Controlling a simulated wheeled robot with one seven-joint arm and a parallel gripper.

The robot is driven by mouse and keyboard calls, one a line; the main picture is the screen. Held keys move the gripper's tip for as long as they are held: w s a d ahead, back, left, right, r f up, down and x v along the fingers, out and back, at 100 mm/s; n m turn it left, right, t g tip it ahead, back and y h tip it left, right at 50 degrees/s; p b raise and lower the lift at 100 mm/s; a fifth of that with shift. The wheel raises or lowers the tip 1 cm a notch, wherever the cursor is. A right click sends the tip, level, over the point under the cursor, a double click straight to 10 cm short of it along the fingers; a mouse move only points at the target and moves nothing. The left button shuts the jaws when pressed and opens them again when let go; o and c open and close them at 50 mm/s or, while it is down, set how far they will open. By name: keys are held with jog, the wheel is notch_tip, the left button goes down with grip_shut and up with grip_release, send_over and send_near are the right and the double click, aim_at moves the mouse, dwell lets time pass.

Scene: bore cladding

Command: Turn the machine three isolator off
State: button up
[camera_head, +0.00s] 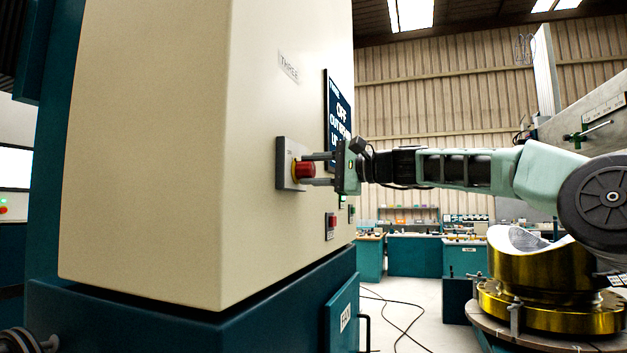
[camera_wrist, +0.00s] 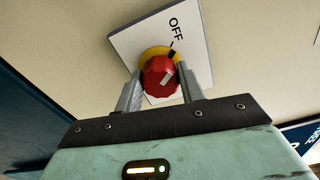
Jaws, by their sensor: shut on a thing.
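The machine three isolator is a red rotary knob (camera_wrist: 160,77) on a yellow collar and a pale square plate (camera_wrist: 199,45). In the head view the knob (camera_head: 304,170) sticks out from the cream cabinet face, below a label reading THREE (camera_head: 289,67). My gripper (camera_head: 308,169) is shut on the knob, one finger on each side. In the wrist view OFF is printed on the plate above the knob. Part of the collar and plate is hidden by the knob and fingers.
A dark blue sign (camera_head: 339,115) is fixed on the cabinet close to my gripper. A small red-button box (camera_head: 331,226) sits below. A gold cylindrical part (camera_head: 540,275) stands on a round table at right. Workbenches (camera_head: 415,255) are far back, and cables lie on the floor.

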jog(key=shift+f+n+b, duration=0.15)
jog(key=shift+n+b, duration=0.3)
jog(key=shift+n, duration=0.45)
jog(key=o, duration=1)
jog(key=shift+c, duration=0.2)
jog(key=shift+d, duration=0.1)
jog(key=b+v, duration=0.6)
jog(key=v, duration=1.1)
jog(key=shift+b, duration=0.3)
jog(key=shift+s+d, duration=0.1)
